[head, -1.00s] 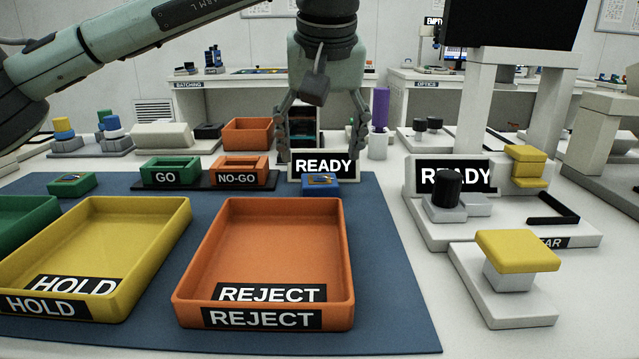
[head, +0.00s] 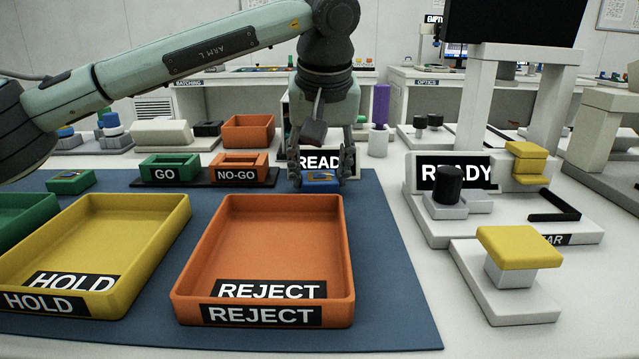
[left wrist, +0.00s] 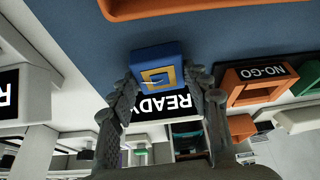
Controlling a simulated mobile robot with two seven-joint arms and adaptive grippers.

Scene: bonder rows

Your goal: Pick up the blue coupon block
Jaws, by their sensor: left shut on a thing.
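The blue coupon block (head: 322,181) has a gold square mark on its top. It sits at the back of the blue mat, in front of a READY sign (head: 312,162). My left gripper (head: 321,178) has come down over it, with one finger on each side, shut on it. In the left wrist view the block (left wrist: 158,67) lies between the fingertips of the gripper (left wrist: 163,82). The block still appears to be at mat level; I cannot tell whether it touches the mat. My right gripper is not in view.
An orange REJECT tray (head: 270,244) and a yellow HOLD tray (head: 140,245) stand in front on the blue mat (head: 395,290). GO (head: 168,168) and NO-GO (head: 240,171) bins stand to the left. A READY station (head: 430,225) is at the right.

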